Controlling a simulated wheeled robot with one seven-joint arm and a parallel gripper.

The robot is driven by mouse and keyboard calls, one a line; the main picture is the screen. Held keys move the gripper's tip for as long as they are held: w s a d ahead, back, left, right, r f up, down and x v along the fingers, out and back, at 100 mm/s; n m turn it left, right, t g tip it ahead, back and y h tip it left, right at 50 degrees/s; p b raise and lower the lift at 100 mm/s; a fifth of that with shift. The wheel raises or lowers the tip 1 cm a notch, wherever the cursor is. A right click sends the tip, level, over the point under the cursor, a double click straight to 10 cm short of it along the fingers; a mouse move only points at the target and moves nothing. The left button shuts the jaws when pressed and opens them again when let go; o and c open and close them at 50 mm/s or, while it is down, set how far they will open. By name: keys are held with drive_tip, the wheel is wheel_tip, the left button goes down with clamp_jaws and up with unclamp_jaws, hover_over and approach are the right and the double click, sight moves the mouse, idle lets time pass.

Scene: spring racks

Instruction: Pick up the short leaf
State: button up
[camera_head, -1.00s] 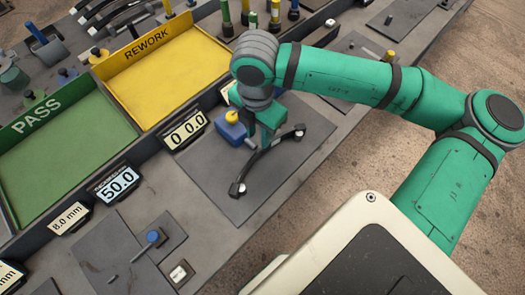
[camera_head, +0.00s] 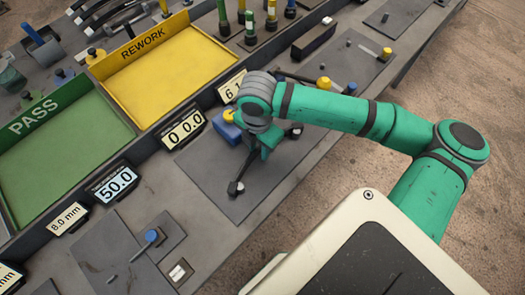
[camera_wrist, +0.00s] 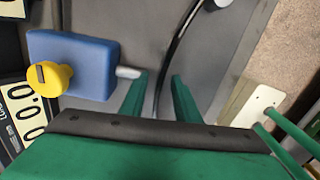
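A dark curved leaf (camera_head: 243,170) with a thick eye at each end lies on a grey plate (camera_head: 215,182). My wrist hides much of it in the head view. In the wrist view the leaf (camera_wrist: 183,38) runs down between the two green fingers of my gripper (camera_wrist: 160,78). The fingers are apart, one on each side of the leaf, with visible gaps. My gripper (camera_head: 266,150) points down over the middle of the leaf. Whether this is the short leaf I cannot tell.
A blue block (camera_wrist: 75,62) with a yellow knob stands close to the left finger. A digital readout (camera_head: 183,130) stands beside the plate. The green PASS tray (camera_head: 60,160) and yellow REWORK tray (camera_head: 165,70) are at left. More dark leaves (camera_head: 105,12) lie at the top left.

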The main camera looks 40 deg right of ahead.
clamp_jaws()
drive_tip(key=shift+r, duration=0.15)
wheel_tip(320, 180, up, 28)
idle(0.6)
drive_tip(key=shift+w+a, duration=0.15)
